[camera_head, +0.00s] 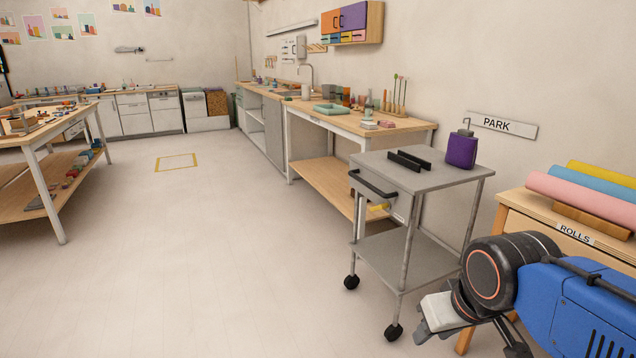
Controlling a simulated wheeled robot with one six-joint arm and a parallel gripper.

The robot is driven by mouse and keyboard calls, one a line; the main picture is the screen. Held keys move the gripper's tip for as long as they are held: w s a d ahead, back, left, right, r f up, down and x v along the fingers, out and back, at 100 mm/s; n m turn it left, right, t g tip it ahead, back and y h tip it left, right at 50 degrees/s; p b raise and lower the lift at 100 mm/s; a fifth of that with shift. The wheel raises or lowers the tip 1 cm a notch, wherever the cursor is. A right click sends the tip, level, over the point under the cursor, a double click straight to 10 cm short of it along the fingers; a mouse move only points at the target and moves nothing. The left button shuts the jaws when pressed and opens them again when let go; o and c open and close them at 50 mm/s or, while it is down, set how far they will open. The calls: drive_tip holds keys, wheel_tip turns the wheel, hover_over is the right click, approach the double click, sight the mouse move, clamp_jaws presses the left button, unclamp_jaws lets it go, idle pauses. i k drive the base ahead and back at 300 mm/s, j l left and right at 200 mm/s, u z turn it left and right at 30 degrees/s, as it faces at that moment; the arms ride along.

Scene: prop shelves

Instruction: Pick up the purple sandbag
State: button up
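A purple block-shaped object (461,150) stands upright on the far right part of the grey cart's top (440,176). It has a grey, pump-like or hook-like piece on top. It is the only loose purple thing I can make out, and I cannot tell for sure that it is a sandbag. My gripper (468,345) is at the lower right, in front of and below the cart top, well apart from the purple object. Its fingers are partly cut off by the frame edge, so their opening is unclear. I see nothing held.
Two black upright strips (410,161) stand on the cart top. A wooden stand with coloured rolls (580,190) is at right. A workbench (345,118) lies behind.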

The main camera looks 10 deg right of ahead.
sight(462, 150)
drive_tip(key=i+j+z, duration=0.1)
drive_tip(key=i+z, duration=0.3)
drive_tip(key=i+j+z, duration=0.15)
drive_tip(key=z, duration=0.25)
drive_tip(key=i+j+z, duration=0.25)
drive_tip(key=z, duration=0.15)
drive_tip(key=i+j+z, duration=0.25)
drive_tip(key=z, duration=0.15)
drive_tip(key=j, duration=0.1)
